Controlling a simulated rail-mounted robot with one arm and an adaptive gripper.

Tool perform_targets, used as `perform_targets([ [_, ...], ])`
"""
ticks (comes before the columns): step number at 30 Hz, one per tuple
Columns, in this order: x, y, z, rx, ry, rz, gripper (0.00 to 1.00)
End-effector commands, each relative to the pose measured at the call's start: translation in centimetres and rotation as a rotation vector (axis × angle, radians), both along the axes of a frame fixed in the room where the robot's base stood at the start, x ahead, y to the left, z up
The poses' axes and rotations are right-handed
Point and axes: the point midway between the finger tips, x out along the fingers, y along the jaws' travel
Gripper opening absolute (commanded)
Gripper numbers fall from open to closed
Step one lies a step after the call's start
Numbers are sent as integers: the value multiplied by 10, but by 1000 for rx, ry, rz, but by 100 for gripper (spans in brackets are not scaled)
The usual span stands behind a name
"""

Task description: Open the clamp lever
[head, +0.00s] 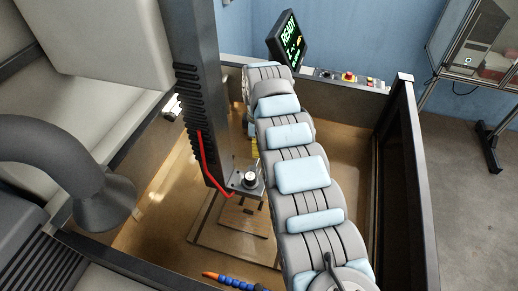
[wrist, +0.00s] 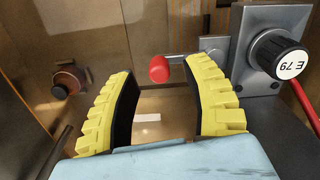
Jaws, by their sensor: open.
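The clamp lever (wrist: 160,68) has a red knob on a short metal rod, which runs right to a grey metal block in the wrist view. My gripper (wrist: 160,66) is open and empty, its two yellow ridged fingers spread apart. The red knob shows between the fingertips in the picture, nearer the right one. The right fingertip overlaps the rod's lower edge. I cannot tell how far beyond the tips the knob lies. In the head view my arm hides most of the gripper, and I cannot make out the lever there.
A black knob marked E 79 (wrist: 290,58) on a grey block stands right of the lever, with a red hose (wrist: 306,105) below it. A dark round fitting (wrist: 68,80) is on the left wall. A ribbed dark column (head: 193,95) rises beside my arm. A screen reads READY (head: 288,38).

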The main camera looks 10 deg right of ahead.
Motion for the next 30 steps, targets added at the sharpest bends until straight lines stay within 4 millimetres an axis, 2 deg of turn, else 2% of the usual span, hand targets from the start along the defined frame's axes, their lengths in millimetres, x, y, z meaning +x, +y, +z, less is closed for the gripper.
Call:
perform_targets([
  [12,2,1,79,-1,-7,2,49],
  [15,2,1,90,0,-4,3,49],
  [20,1,0,98,0,-3,1,49],
  [30,1,0,98,0,-2,1,49],
])
